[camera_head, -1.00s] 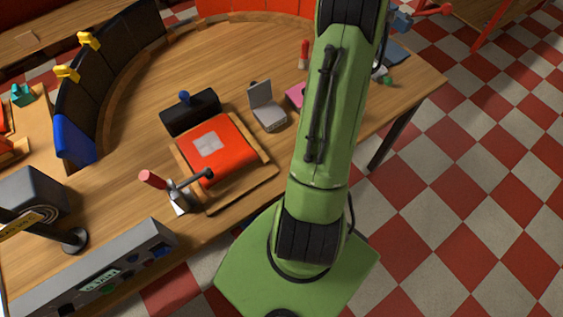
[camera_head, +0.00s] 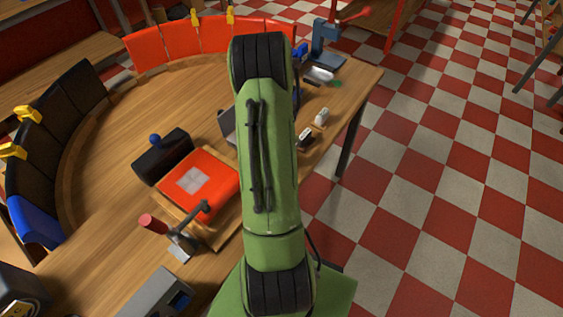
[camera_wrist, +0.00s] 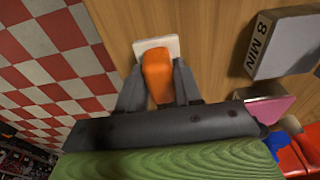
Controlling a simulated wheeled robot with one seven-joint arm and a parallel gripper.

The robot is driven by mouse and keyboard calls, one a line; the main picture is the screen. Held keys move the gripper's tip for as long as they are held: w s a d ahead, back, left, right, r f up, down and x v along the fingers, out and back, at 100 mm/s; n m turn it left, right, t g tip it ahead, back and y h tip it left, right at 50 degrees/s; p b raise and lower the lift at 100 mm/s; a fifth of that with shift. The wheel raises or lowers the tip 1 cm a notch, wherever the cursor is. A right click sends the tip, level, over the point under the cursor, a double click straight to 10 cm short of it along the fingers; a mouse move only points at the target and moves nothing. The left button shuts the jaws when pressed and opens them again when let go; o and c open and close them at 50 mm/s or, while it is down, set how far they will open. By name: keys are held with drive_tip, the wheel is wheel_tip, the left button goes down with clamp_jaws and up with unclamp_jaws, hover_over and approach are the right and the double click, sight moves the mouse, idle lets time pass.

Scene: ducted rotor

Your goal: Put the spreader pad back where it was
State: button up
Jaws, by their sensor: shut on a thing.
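In the wrist view my gripper (camera_wrist: 157,88) is shut on an orange block-like handle (camera_wrist: 157,72) with a pale, flat pad at its far end, which I take to be the spreader pad (camera_wrist: 142,45). The dark fingers are on either side of the orange part. The pad is over the wooden table near its edge; I cannot tell whether it touches the wood. In the head view my green arm hides the gripper and the held thing.
A grey block marked "8 MIN" (camera_wrist: 283,45) and a pink piece (camera_wrist: 270,109) are right of the gripper. An orange-red sheet on a wooden board (camera_head: 205,180), a black block with a blue knob (camera_head: 163,155) and a red-handled lever (camera_head: 154,224) stand left of my arm. Small items (camera_head: 321,117) lie to its right.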

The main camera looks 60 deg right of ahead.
drive_tip(key=shift+d+f, duration=0.1)
drive_tip(key=shift+f, duration=1.2)
drive_tip(key=shift+f, duration=0.1)
drive_tip(key=o, duration=1)
